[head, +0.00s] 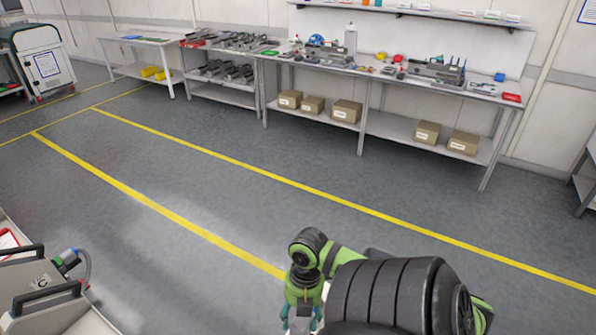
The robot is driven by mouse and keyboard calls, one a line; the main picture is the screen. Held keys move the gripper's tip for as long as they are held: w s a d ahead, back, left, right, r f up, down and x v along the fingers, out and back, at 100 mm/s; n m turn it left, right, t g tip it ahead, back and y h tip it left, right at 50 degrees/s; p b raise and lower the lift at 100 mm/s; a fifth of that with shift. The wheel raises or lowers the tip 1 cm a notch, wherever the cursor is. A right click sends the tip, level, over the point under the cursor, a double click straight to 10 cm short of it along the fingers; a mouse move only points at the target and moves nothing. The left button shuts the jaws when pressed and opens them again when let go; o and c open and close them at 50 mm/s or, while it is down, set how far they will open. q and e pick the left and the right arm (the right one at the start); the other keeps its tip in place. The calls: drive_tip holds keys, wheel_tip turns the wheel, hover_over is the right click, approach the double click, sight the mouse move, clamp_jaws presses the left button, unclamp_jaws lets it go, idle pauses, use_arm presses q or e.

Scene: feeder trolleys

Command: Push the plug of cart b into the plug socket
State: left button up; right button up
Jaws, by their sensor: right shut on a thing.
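My right gripper (301,319) points down at the bottom edge of the head view, with its teal fingers partly cut off by the frame. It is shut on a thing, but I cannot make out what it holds. My left gripper is not in view. A beige cart (25,287) with black handles stands at the lower left, partly cut off. A small label on it looks like a C, but is hard to read. A grey and blue plug-like connector (68,262) with a grey cable is at its side. I cannot make out cart b or the plug socket.
Workbenches (360,112) with tools on top and cardboard boxes (347,110) below line the far wall. A white machine (45,60) stands at the upper left. The grey floor (250,225) between yellow lines is clear in the middle.

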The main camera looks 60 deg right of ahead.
drive_tip(key=shift+f, duration=1.7)
drive_tip(key=shift+f+b, duration=0.35)
drive_tip(key=shift+f, duration=0.5)
drive_tip(key=shift+d+p, duration=0.1)
drive_tip(key=shift+p, duration=0.3)
drive_tip(key=shift+f+b, duration=0.45)
drive_tip(key=shift+f, duration=0.75)
drive_tip(key=o, duration=1.7)
drive_tip(key=shift+r, duration=0.1)
